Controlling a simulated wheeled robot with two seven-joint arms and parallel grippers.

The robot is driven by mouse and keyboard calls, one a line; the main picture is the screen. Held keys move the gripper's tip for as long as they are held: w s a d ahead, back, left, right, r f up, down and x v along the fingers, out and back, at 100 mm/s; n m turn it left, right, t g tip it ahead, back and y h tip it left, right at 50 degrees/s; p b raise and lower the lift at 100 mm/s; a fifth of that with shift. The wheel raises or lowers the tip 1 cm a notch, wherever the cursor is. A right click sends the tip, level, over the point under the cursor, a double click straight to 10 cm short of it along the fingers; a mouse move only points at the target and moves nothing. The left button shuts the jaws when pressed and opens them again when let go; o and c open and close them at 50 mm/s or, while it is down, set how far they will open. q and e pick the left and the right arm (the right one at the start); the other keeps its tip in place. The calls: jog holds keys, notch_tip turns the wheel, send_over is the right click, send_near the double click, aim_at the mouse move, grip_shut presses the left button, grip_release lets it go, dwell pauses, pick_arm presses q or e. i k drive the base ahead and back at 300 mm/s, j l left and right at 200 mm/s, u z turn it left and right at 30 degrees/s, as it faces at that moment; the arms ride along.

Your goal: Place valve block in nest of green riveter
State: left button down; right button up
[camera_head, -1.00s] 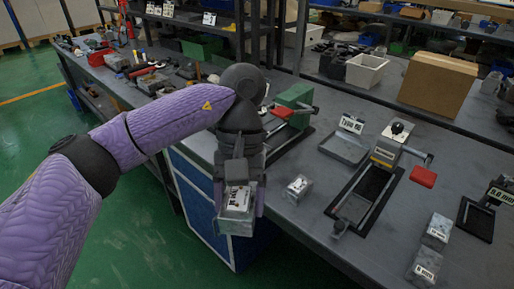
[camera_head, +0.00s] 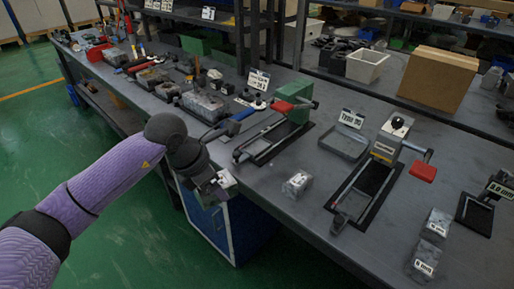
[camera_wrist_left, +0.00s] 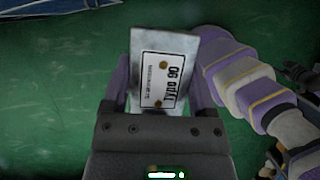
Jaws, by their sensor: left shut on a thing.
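My left gripper (camera_head: 216,187) is shut on a grey metal valve block (camera_head: 226,179) beside the table's front edge, over the blue cabinet. In the left wrist view the valve block (camera_wrist_left: 165,70) sits between both fingers, its white label reading "Type 90" turned sideways. The green riveter (camera_head: 292,101), with a red-ended lever, stands on the table to the right of and beyond the gripper. Its dark base frame (camera_head: 262,147) extends toward the front edge and looks empty; the nest's detail is too small to tell. My right gripper is not in view.
A second riveter (camera_head: 387,140) with a red handle stands to the right. A loose valve block (camera_head: 297,183) lies between the riveters near the front edge. More blocks (camera_head: 428,245) lie at right. A blue-handled tool (camera_head: 231,123) and a grey box (camera_head: 204,104) are left of the green riveter.

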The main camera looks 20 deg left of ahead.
aim_at(257, 147)
jog(key=i, duration=1)
